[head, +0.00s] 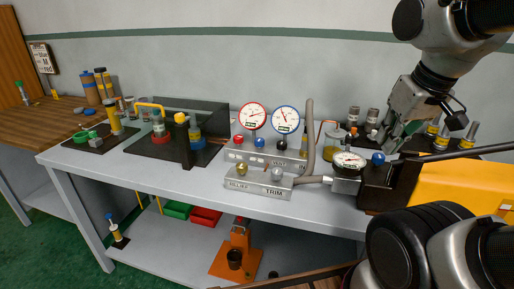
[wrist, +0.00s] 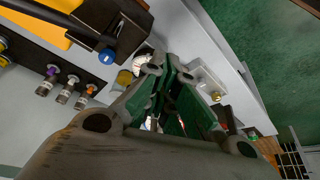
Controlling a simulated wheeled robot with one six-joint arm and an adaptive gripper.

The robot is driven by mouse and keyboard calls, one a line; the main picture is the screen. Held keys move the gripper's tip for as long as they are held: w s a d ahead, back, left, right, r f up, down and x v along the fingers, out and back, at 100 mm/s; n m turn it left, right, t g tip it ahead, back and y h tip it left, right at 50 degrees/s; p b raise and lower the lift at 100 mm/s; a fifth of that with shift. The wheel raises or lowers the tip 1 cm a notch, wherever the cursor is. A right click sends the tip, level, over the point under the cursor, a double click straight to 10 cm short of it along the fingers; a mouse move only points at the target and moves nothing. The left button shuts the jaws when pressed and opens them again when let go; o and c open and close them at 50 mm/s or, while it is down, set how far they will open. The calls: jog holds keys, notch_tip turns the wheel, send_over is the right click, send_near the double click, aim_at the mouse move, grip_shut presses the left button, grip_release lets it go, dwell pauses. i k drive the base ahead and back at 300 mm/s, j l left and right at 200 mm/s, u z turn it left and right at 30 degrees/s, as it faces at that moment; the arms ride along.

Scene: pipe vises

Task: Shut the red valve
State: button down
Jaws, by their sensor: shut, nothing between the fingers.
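The red valve appears as a small red knob (head: 238,140) at the left of a grey manifold (head: 268,154), below a red-rimmed gauge (head: 253,116). A blue knob (head: 260,143) and a dark knob (head: 282,145) sit to its right, below a blue-rimmed gauge (head: 286,119). My gripper (head: 392,138) is well to the right of the manifold, above the bench and near a separate blue knob (head: 378,158). In the wrist view my gripper (wrist: 168,95) is shut and empty. Its fingers cover the middle there, and I cannot make out the red knob.
A front block marked TRIM (head: 258,182) has a hose rising at its right end. A small round gauge (head: 349,160) stands right of it. A dark block with a black bar and a yellow box (head: 465,195) fill the right. A black screen (head: 190,119) stands left.

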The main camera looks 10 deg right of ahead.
aim_at(239, 139)
jog(key=i+j+u, duration=0.2)
jog(key=j+u, duration=0.15)
jog(key=i+j+u, duration=0.35)
jog(key=k+j, duration=0.1)
jog(key=j, duration=0.05)
